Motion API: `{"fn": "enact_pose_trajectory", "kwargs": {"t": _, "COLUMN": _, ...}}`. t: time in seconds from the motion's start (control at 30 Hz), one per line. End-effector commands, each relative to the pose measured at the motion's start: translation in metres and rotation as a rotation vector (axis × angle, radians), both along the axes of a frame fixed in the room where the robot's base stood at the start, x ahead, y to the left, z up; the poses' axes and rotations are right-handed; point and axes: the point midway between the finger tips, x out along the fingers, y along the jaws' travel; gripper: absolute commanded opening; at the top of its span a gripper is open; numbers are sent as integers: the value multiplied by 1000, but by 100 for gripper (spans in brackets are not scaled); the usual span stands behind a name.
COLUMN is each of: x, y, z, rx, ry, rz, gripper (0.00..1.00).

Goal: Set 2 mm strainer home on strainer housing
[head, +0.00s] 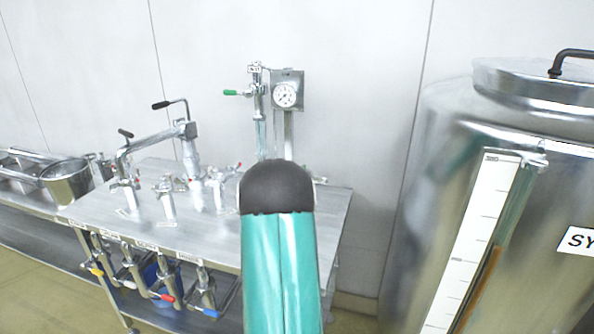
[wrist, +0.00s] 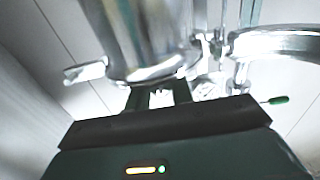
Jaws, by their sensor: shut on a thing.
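In the wrist view my gripper (wrist: 160,97) is shut on a metal part, with a small pale piece between its dark fingers. A shiny metal cylinder (wrist: 145,40) with a rounded lower rim fills the view just beyond the fingertips. It appears to be the 2 mm strainer, but blur and glare leave this unsure. I cannot tell the strainer housing apart from the other bright fittings. In the head view my teal arm with its black cap blocks the middle, and the gripper and its load are hidden behind it.
A steel bench (head: 214,237) carries valves and pipework. A pressure gauge (head: 285,95) stands on a post at its back. A round metal pan (head: 68,182) is at the far left. A large steel tank (head: 440,130) with a sight-glass scale (head: 476,235) stands close on the right.

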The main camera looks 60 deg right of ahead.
Motion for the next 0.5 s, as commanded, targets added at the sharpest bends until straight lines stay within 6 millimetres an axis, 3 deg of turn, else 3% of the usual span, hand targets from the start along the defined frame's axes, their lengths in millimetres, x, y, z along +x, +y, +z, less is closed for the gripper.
{"fn": "enact_pose_trajectory", "kwargs": {"t": 0.03, "x": 0, "y": 0, "z": 1, "rx": -4, "ry": -2, "rz": 0, "gripper": 25}}
{"fn": "enact_pose_trajectory", "kwargs": {"t": 0.17, "x": 0, "y": 0, "z": 1, "rx": -3, "ry": 0, "rz": 0, "gripper": 48}}
{"fn": "enact_pose_trajectory", "kwargs": {"t": 0.5, "x": 0, "y": 3, "z": -1, "rx": 2, "ry": 1, "rz": 1, "gripper": 48}}
